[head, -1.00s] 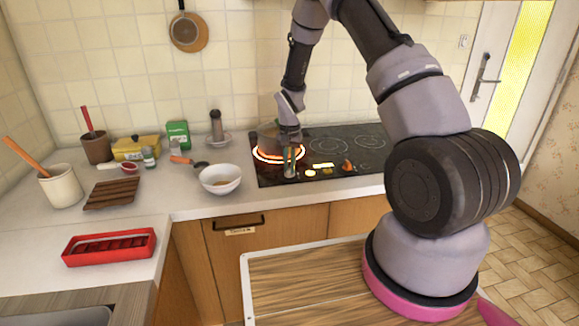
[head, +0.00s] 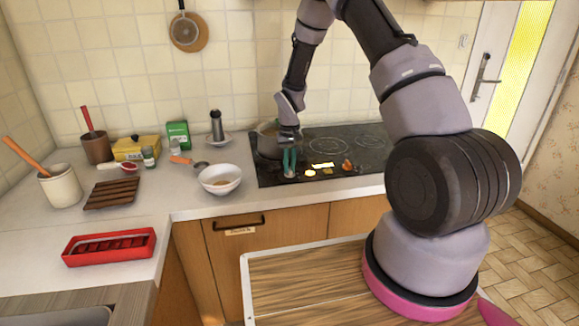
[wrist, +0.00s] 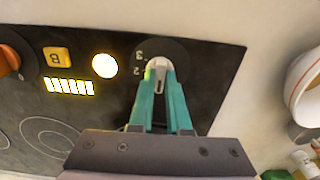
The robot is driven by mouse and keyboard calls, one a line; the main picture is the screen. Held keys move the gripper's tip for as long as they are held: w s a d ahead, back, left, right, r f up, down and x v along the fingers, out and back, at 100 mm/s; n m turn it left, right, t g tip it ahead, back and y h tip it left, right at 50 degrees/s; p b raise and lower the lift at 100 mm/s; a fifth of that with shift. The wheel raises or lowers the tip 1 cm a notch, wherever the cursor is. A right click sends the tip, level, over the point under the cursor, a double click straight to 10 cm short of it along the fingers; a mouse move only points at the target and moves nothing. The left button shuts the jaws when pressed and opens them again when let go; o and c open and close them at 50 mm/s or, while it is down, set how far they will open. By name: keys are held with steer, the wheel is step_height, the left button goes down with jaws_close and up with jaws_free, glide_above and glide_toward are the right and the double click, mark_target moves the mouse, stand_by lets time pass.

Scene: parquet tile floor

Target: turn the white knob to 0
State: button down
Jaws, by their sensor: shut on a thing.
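The white knob (wrist: 158,64) sits on a dark round dial on the black stove panel, near its front edge. In the head view my gripper (head: 289,170) is at the left front of the cooktop (head: 330,180), and the knob is hidden by the fingers. The left burner under the pot (head: 267,142) shows no glow.
An orange knob (head: 347,165), a lit round button (wrist: 105,65) and a lit display (wrist: 69,86) are on the same panel. A white bowl (head: 220,179) stands left of the cooktop. A red tray (head: 108,259) lies on the front left counter.

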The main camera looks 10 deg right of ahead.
mark_target(290, 168)
steer(key=c, duration=0.9)
jaws_free()
step_height(290, 168, up, 11)
steer(key=shift+f, duration=0.1)
